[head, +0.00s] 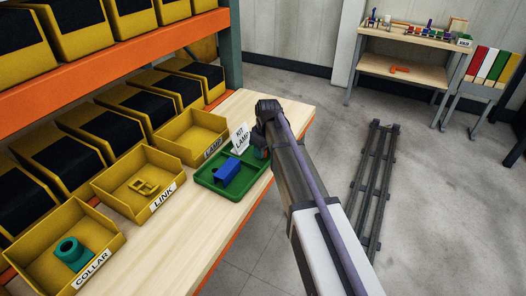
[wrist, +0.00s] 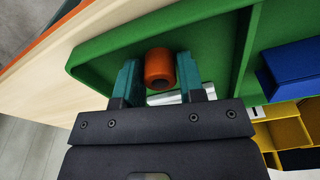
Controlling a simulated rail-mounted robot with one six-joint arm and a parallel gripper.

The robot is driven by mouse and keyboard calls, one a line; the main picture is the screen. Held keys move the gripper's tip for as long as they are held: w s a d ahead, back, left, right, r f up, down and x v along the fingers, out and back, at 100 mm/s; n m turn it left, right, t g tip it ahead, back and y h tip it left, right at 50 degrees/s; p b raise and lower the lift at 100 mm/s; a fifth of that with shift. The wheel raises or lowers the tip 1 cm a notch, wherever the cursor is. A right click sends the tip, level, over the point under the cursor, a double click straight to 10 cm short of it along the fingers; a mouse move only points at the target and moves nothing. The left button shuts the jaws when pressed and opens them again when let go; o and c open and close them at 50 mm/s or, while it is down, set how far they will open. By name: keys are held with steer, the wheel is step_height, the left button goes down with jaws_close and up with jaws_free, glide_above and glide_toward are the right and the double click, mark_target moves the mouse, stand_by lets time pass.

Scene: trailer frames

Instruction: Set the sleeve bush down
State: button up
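The orange sleeve bush (wrist: 159,68) is a short cylinder with a dark bore in its end. In the wrist view it sits between the two teal fingers of my gripper (wrist: 160,80), with narrow gaps beside it, so the fingers look open around it. The bush is over or on the floor of the green tray (wrist: 210,60); contact is hard to judge. In the head view my gripper (head: 260,150) is at the right end of the tray (head: 206,181), and the bush is hidden. A blue block (head: 227,172) lies in the tray, apart from my gripper.
A white kit card (head: 241,138) stands at the tray's back. A dark rack (head: 373,185) lies on the floor to the right.

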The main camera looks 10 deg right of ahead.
mark_target(266, 157)
steer(key=o, duration=0.3)
steer(key=shift+o, duration=0.2)
step_height(266, 157, up, 13)
steer(key=s+p, duration=0.1)
steer(key=p, duration=1.2)
steer(key=s+m+g, duration=0.1)
steer(key=s+m, duration=0.6)
steer(key=s, duration=1.8)
steer(key=shift+a+f+h+b, duration=0.15)
steer(key=shift+f+h+b, duration=0.2)
steer(key=shift+f+h, duration=0.05)
